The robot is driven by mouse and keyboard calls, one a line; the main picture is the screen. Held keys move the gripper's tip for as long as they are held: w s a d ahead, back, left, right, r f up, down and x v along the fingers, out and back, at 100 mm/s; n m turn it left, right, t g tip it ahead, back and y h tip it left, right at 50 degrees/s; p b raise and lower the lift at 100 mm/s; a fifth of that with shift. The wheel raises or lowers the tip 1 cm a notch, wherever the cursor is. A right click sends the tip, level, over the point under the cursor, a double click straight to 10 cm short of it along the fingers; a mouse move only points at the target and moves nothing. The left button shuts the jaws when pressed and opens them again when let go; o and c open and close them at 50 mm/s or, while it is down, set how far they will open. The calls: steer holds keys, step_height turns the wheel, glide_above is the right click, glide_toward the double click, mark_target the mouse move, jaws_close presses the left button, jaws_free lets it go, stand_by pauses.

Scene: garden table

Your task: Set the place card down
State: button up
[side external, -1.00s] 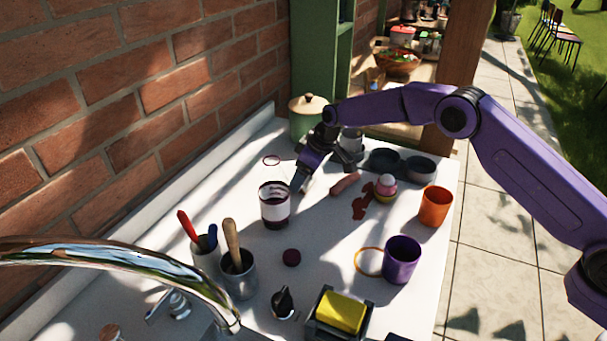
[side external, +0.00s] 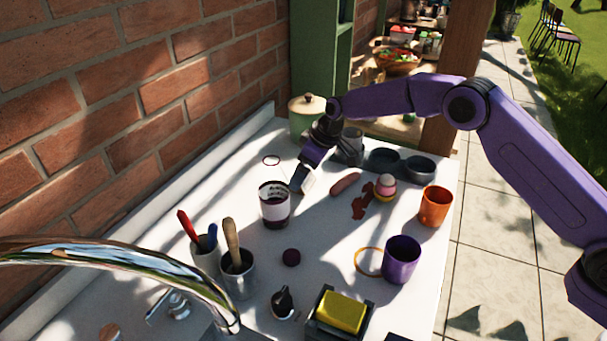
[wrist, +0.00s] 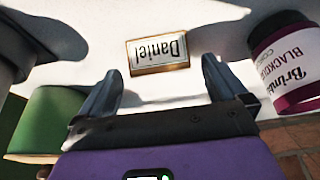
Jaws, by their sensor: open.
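The place card (wrist: 158,52) is a small white plate with a tan wooden edge, reading "Daniel" upside down in the wrist view. It rests on the white worktop; whether it stands or lies flat is hard to tell. My gripper (wrist: 163,80) is open, its two dark fingers spread wide with clear gaps to either side of the card and no contact visible. In the side view my gripper (side external: 301,178) is low over the worktop, just right of the blackcurrant jar (side external: 275,206). The card is hard to make out there.
The blackcurrant jar also shows close at right in the wrist view (wrist: 287,62). A green lidded pot (side external: 306,118) and grey cup (side external: 350,145) stand behind my gripper. A pink sausage-like object (side external: 346,183) and stacked toy (side external: 385,187) lie to the right.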

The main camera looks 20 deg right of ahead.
steer(key=v, duration=1)
steer(key=s+d+r+n+g, duration=0.1)
steer(key=s+d+r, duration=0.1)
steer(key=s, duration=0.9)
steer(key=s+d+r+n+g, duration=0.1)
steer(key=s+d+r, duration=0.15)
steer(key=s, duration=0.85)
steer(key=s+d+f+h, duration=0.1)
steer(key=s+d, duration=0.7)
steer(key=s, duration=0.4)
steer(key=s+d+f+n+g+h, duration=0.1)
steer(key=s+d, duration=0.8)
steer(key=s, duration=0.3)
steer(key=shift+s+n+h, duration=0.25)
steer(key=shift+n+h, duration=0.05)
steer(key=shift+h, duration=0.1)
